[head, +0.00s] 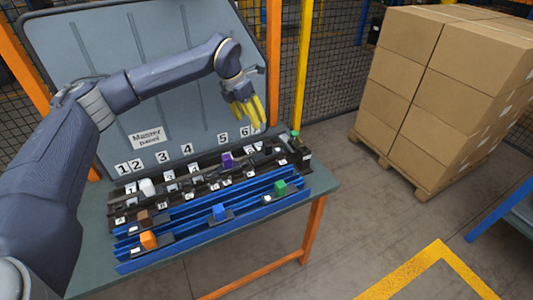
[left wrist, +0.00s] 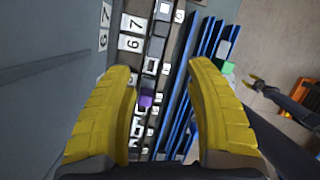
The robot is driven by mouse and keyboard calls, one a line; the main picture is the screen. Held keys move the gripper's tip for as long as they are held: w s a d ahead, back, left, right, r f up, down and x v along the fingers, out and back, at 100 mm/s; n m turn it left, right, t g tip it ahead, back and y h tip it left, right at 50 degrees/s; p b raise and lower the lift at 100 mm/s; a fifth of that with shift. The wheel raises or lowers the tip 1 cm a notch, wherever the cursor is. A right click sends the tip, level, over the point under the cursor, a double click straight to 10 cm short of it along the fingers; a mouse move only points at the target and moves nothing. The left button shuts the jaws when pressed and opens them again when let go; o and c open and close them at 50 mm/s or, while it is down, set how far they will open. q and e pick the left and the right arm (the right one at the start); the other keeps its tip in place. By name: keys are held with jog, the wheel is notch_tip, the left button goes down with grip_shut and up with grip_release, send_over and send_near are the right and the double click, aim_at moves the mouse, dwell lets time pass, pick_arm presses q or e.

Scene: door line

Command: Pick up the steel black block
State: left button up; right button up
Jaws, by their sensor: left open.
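My left gripper (head: 248,115) is open and empty, with yellow fingers pointing down above the right end of the panel's black rails. In the left wrist view its two fingers (left wrist: 165,100) are spread wide, with the rails below between them. I cannot single out a steel black block for sure. A dark piece with a green top (head: 301,150) stands at the right end of the black rails. A purple block (head: 227,160) sits mid-rail. My right gripper (left wrist: 257,82) shows small at the right of the left wrist view; its jaw state is unclear.
A white block (head: 147,187) and a brown block (head: 145,217) stand at the left. Orange (head: 149,240), blue (head: 219,212) and green (head: 280,187) blocks sit on blue rails (head: 250,198). The grey master panel (head: 125,60) rises behind. Stacked boxes (head: 440,90) stand right.

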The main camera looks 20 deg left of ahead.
aim_at(268, 143)
pick_arm(q)
jog(key=w+d+f+m, duration=0.1)
jog(key=f, duration=0.4)
jog(key=w+d+f+m, duration=0.1)
jog(key=w+d+f, duration=0.1)
jog(key=f, duration=0.3)
jog(key=w+d+f+m, duration=0.2)
jog(key=f, duration=0.2)
jog(key=shift+f+t+h, duration=0.3)
jog(key=shift+f+h, duration=0.1)
dwell(0.4)
grip_shut()
dwell(0.4)
